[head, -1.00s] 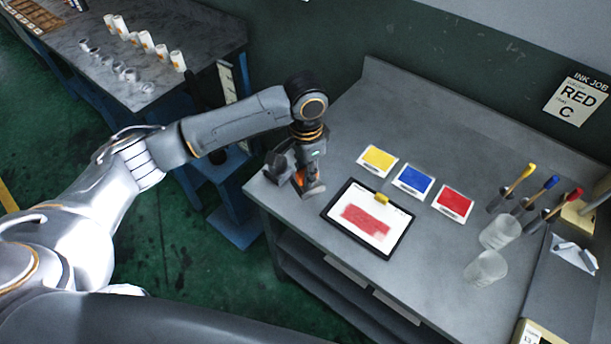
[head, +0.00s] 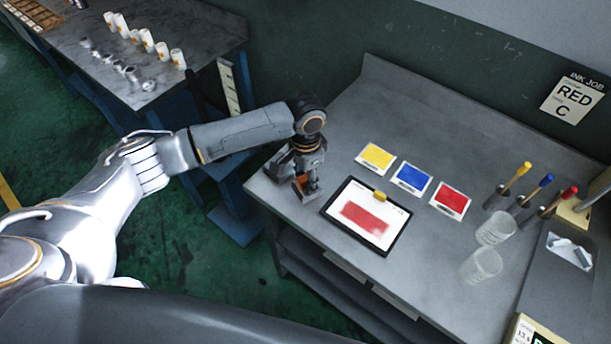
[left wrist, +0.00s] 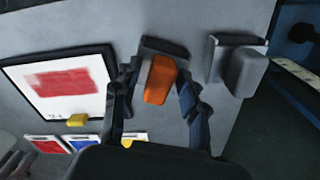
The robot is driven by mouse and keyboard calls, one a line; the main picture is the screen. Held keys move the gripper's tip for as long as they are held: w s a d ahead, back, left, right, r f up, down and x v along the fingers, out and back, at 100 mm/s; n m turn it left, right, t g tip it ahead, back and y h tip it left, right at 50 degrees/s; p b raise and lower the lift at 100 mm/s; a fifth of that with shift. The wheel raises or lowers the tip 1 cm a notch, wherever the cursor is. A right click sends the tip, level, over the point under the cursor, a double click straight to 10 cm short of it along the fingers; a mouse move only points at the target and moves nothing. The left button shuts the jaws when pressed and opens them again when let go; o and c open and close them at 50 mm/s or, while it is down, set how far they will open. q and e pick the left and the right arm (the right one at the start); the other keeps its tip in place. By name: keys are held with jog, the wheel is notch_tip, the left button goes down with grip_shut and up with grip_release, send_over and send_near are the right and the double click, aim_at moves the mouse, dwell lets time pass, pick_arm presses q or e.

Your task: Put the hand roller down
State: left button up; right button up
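The hand roller's orange handle (left wrist: 160,80) stands between the fingers of my left gripper (left wrist: 157,88) in the left wrist view. A grey, dark-edged piece (left wrist: 165,46) lies just beyond it; I cannot tell whether it is roller or stand. In the head view a bit of orange (head: 301,181) shows at my left gripper (head: 298,188), low at the table's near left corner. The fingers are apart, with a gap beside the handle on the left. The roller is mostly hidden by the gripper in the head view. My right gripper is out of view.
A black-framed board (head: 367,217) with a red patch lies right of the gripper. Yellow (head: 377,157), blue (head: 412,178) and red (head: 450,200) cards lie behind it. Clear cups (head: 495,229) and coloured-handled tools (head: 518,178) stand farther right. A grey block (left wrist: 245,70) sits beside the roller.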

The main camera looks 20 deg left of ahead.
aim_at(306, 177)
pick_arm(q)
jog(key=shift+r, duration=0.55)
notch_tip(306, 177, up, 11)
jog(key=b, duration=0.2)
jog(key=shift+r, duration=0.1)
